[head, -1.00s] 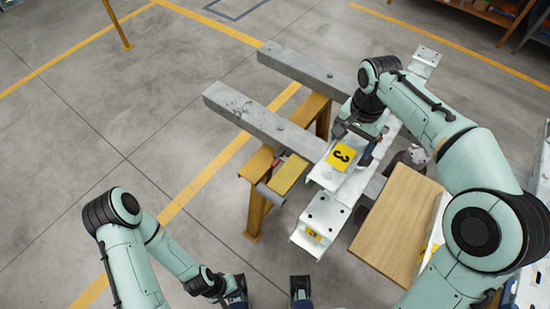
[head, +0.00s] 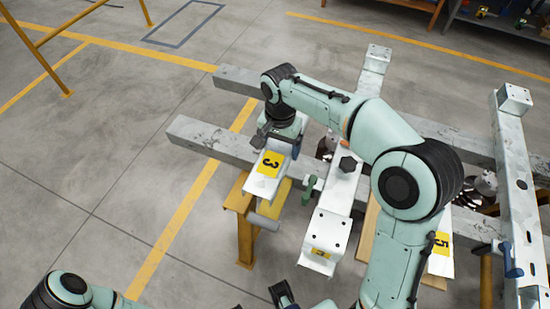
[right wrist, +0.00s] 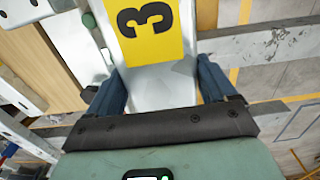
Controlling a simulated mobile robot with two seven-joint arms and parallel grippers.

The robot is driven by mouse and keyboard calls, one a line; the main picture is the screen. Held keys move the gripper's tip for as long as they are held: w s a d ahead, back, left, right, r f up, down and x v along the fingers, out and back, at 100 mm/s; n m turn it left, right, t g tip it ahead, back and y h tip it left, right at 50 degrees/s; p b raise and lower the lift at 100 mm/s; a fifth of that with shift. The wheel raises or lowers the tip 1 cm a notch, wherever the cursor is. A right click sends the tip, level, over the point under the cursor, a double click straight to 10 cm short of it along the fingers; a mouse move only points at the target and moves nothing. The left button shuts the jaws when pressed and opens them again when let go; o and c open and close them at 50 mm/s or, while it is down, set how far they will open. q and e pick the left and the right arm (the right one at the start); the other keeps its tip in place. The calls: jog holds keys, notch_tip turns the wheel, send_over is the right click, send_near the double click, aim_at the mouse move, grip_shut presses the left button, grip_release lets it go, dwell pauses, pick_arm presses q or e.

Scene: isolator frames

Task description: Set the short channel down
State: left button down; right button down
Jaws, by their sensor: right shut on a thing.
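The short channel (head: 262,187) is a pale metal piece with a yellow label marked 3. My right gripper (head: 277,143) is shut on it, above the near grey beam (head: 208,141). In the right wrist view the channel (right wrist: 160,88) lies between the two blue fingers of the right gripper (right wrist: 165,92). I cannot tell whether its underside touches the beam. My left gripper (head: 304,298) shows at the bottom edge, mostly cut off; its fingertips stand apart with nothing seen between them.
A longer pale channel (head: 326,222) with a black knob lies across the beams just right of the short one. Another long channel (head: 519,200) lies at the far right. A yellow trestle (head: 244,235) stands under the beams. The beams' left ends are bare.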

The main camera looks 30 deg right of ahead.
notch_tip(320, 180, down, 18)
jog(key=shift+r+b, duration=0.15)
jog(key=shift+b, duration=1.05)
grip_release()
jog(key=shift+f, duration=0.25)
jog(key=shift+r, duration=0.25)
notch_tip(320, 180, up, 12)
jog(key=shift+f+p, duration=0.1)
jog(key=shift+p, duration=0.75)
jog(key=shift+s, duration=0.1)
